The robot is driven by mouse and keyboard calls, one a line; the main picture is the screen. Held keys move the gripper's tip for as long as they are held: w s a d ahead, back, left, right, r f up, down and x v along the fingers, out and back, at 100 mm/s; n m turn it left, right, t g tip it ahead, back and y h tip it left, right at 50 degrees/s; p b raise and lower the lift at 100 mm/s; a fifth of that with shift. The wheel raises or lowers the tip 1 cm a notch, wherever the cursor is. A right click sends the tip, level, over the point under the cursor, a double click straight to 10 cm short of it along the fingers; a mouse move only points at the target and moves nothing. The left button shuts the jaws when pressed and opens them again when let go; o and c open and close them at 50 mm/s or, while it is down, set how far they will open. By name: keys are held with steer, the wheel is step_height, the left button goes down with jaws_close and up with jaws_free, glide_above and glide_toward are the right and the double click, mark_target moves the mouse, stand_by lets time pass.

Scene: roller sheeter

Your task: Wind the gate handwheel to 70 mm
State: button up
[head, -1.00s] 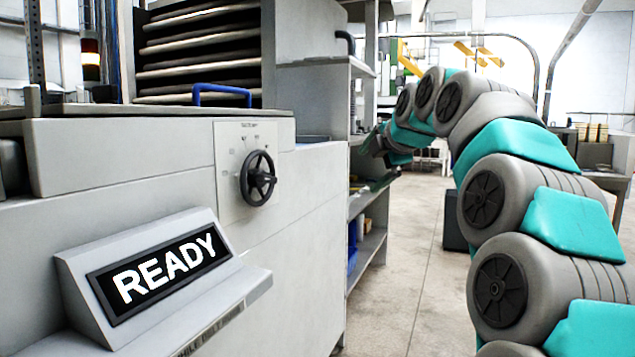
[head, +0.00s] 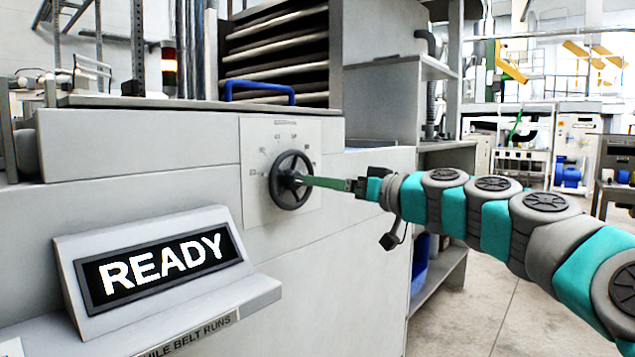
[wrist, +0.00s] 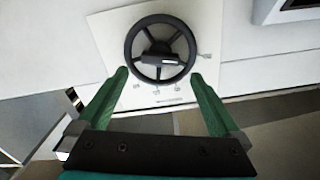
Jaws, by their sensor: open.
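The black gate handwheel (head: 291,180) is mounted on a pale scale plate (head: 252,134) on the grey machine's front. The scale's numbers are too small to read. In the head view my gripper (head: 312,181) reaches in from the right, its green fingers pointing at the wheel's hub. In the wrist view the handwheel (wrist: 160,48) shows its spokes and a dark handle or hub piece across its middle. My gripper (wrist: 158,84) is open there, with one green finger at each side of the wheel's lower rim. I cannot tell whether the fingers touch the rim.
A display reading READY (head: 155,265) juts out from the machine at lower left. A blue bar handle (head: 260,92) is on the machine's top, before the stacked trays (head: 275,50). Shelving (head: 445,215) stands to the right. The floor (head: 500,310) at right looks clear.

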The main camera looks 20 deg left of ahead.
mark_target(296, 181)
steer(key=p+x, duration=0.1)
steer(key=x, duration=0.5)
steer(key=shift+a, duration=0.1)
steer(key=shift+c, duration=0.2)
steer(key=c, duration=1.2)
